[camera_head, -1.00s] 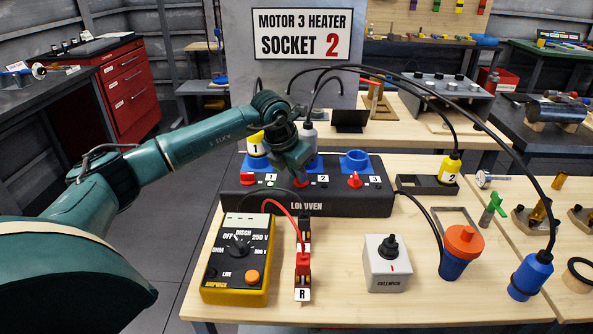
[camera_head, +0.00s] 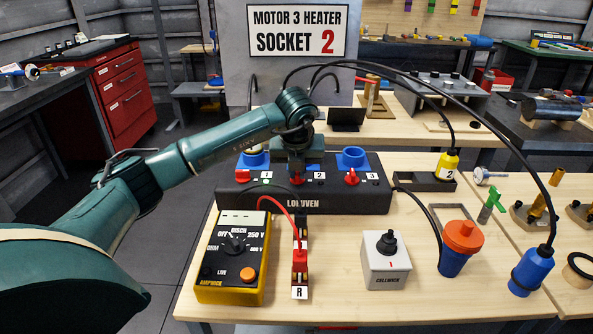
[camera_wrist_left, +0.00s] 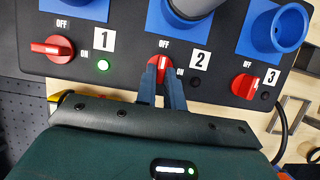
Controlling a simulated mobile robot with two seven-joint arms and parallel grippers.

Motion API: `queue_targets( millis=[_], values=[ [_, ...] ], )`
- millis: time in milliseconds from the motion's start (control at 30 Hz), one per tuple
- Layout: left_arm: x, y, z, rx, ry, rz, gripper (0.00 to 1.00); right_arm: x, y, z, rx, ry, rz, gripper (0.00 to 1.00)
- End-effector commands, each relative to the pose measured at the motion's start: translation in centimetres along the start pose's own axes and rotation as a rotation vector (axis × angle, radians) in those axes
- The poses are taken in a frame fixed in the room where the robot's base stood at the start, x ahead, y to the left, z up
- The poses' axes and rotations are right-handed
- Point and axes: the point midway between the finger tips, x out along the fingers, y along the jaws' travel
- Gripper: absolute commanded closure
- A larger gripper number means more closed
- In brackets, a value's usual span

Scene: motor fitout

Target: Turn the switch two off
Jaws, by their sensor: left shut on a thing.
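The red knob of switch two (camera_wrist_left: 160,64) sits on the black socket box (camera_head: 300,202), under the OFF mark and beside label 2. My left gripper (camera_wrist_left: 161,84) is shut on this knob, with one blue finger on each side. In the head view the gripper (camera_head: 297,178) comes down over the knob and mostly hides it. The knob's handle lies between the fingers, and its exact angle is partly hidden. The small lamp beside switch two (camera_wrist_left: 180,74) looks dark. My right gripper is out of view.
Switch one (camera_wrist_left: 52,49) is left with a lit green lamp (camera_wrist_left: 102,66); switch three (camera_wrist_left: 245,86) is right. A grey plug fills the middle blue socket.

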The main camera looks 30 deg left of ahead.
Motion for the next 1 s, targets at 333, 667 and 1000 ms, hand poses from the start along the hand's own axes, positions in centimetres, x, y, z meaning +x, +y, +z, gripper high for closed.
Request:
queue_targets(
  millis=[333, 667, 1000],
  values=[
    [0.01, -0.02, -0.04, -0.028, 0.003, 0.012, 1.00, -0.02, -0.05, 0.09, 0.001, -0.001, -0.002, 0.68],
    [0.02, -0.02, -0.04, -0.028, 0.003, 0.012, 0.82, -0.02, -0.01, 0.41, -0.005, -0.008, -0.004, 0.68],
    [0.02, -0.03, -0.02, -0.026, 0.002, 0.011, 0.68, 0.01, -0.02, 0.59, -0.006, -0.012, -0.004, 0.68]
  ],
)
